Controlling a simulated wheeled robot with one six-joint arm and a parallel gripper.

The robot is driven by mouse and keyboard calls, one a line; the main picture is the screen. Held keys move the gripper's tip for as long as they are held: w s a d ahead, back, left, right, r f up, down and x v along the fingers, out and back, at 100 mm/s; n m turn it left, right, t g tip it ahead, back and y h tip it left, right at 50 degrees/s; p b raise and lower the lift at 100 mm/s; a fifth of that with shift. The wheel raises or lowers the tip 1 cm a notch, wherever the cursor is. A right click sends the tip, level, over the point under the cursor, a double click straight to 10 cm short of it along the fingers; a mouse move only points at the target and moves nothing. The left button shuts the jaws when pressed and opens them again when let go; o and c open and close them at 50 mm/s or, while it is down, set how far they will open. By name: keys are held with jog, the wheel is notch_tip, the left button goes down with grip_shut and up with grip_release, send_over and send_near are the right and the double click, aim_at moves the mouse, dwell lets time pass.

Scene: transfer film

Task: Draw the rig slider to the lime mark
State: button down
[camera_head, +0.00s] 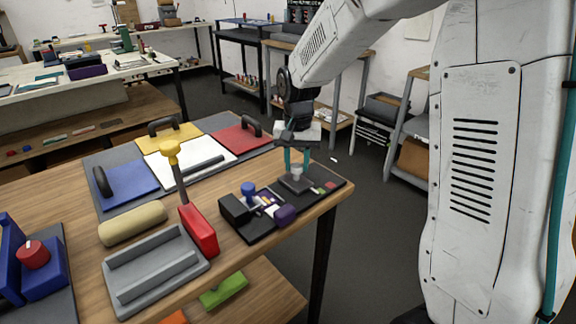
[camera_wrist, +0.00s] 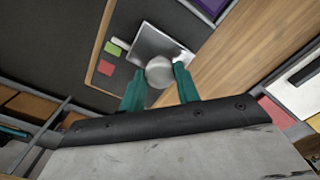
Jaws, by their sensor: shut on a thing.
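The rig is a dark board (camera_head: 262,232) near the table's right corner. Its slider is a dark grey block (camera_head: 291,184) with a pale round knob (camera_head: 297,171); the knob (camera_wrist: 159,72) also shows in the wrist view over the shiny slider plate (camera_wrist: 152,41). My gripper (camera_head: 297,163) has its teal fingers on either side of the knob, shut on it. In the wrist view the lime mark (camera_wrist: 113,47) is left of the slider plate.
A red block (camera_head: 199,231) and grey tray (camera_head: 155,270) stand further left. The table edge is close to the board's right end.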

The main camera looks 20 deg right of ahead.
aim_at(302, 176)
jog(key=shift+w+d, duration=0.35)
jog(key=shift+d, duration=0.55)
jog(key=c, duration=1)
grip_release()
notch_tip(302, 176, up, 8)
jog(key=shift+f, duration=0.1)
